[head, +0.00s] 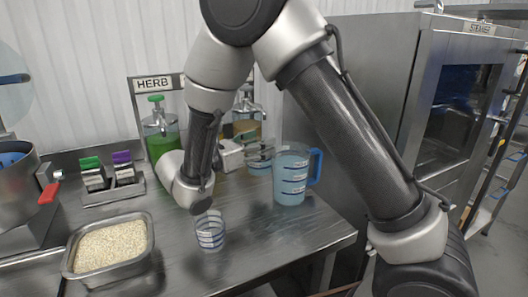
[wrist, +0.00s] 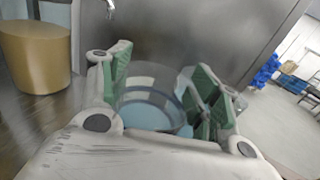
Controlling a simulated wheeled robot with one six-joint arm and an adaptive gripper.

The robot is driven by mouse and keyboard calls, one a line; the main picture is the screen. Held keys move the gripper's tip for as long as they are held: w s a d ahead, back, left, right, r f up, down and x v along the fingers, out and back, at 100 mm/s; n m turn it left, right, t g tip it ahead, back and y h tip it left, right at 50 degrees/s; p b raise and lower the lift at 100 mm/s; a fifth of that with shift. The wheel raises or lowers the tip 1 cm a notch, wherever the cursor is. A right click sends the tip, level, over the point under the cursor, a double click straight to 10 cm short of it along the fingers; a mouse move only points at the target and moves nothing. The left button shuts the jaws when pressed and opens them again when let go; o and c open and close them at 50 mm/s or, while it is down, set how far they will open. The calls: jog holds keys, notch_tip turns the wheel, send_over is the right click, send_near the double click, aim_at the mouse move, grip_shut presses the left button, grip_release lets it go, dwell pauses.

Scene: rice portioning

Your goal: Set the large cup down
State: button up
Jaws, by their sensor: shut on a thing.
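The large cup (head: 262,158) is clear with blue marking bands and stands upright behind and left of the blue-handled pitcher in the head view. My gripper (head: 249,142) is shut on it, with green-padded fingers on either side. In the wrist view, the clear large cup (wrist: 150,104) sits between the fingers of my gripper (wrist: 157,78), with pale blue showing in or through it. I cannot tell whether its base touches the counter. A smaller clear cup (head: 210,231) with blue bands stands on the counter in front of my wrist.
The pitcher (head: 291,178) holding blue liquid is close to the large cup. A green herb dispenser (head: 160,133) and an amber dispenser (head: 246,113) stand behind. A rice pan (head: 147,222) is at front left. The counter (head: 285,245) is clear at front right.

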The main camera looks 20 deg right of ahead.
jog(key=w+d, duration=0.5)
jog(key=w, duration=0.7)
jog(key=shift+f, duration=3.5)
jog(key=shift+f, duration=0.1)
jog(key=o, duration=1.5)
jog(key=shift+s+a, duration=0.1)
jog(key=shift+a, duration=0.15)
jog(key=v, duration=1.1)
jog(key=shift+s+a, duration=0.15)
jog(key=shift+a, duration=0.05)
